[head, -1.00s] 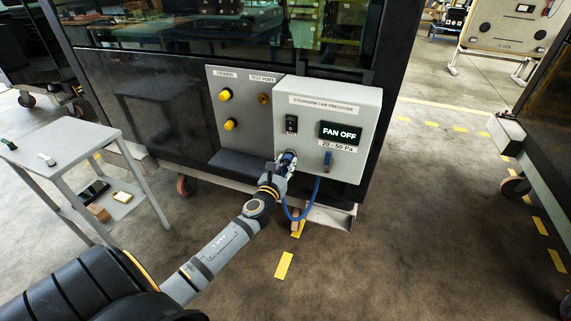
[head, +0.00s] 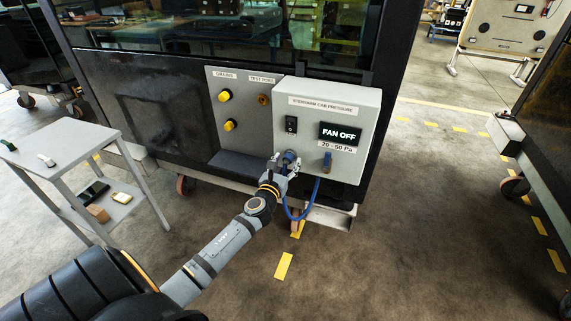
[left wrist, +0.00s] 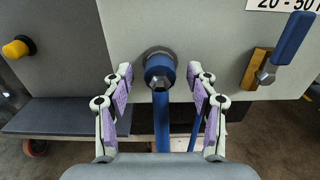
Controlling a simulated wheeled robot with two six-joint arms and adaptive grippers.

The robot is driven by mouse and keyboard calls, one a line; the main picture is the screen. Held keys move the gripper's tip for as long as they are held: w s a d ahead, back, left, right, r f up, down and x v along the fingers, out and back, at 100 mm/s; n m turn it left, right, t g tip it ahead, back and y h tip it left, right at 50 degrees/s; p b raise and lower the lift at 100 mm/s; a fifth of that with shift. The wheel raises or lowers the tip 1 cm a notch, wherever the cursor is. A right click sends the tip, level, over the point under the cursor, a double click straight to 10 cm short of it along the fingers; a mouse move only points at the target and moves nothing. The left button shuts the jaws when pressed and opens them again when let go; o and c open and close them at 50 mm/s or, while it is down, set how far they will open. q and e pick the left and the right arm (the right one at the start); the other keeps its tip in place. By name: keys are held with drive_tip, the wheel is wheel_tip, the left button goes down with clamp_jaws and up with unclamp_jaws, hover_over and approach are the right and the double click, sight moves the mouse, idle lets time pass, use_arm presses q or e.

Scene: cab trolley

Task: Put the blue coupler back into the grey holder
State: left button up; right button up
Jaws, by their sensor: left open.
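The blue coupler (head: 289,156) is at the lower left of the grey cab pressure box. In the left wrist view the coupler (left wrist: 159,72) points toward my camera, seated in or against a round grey holder (left wrist: 157,53) on the box face. How deep it sits cannot be told. A blue hose (head: 299,217) hangs below it and loops right. My left gripper (head: 281,164) is open, also in the left wrist view (left wrist: 160,78), with one purple-padded finger on each side of the coupler and visible gaps to both. My right gripper is not in view.
The grey box (head: 308,118) reads FAN OFF. A blue lever (left wrist: 294,38) on a brass-coloured fitting is right of the coupler. Yellow knobs (head: 225,95) are on the panel to the left. A small grey trolley (head: 65,143) with loose items stands at left. The floor at right is open.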

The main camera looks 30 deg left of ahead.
use_arm(q)
drive_tip(key=v, duration=1.2)
drive_tip(key=shift+o, duration=0.4)
drive_tip(key=o, duration=0.8)
drive_tip(key=shift+s+d, duration=0.1)
drive_tip(key=b+v, duration=0.1)
drive_tip(key=v, duration=0.8)
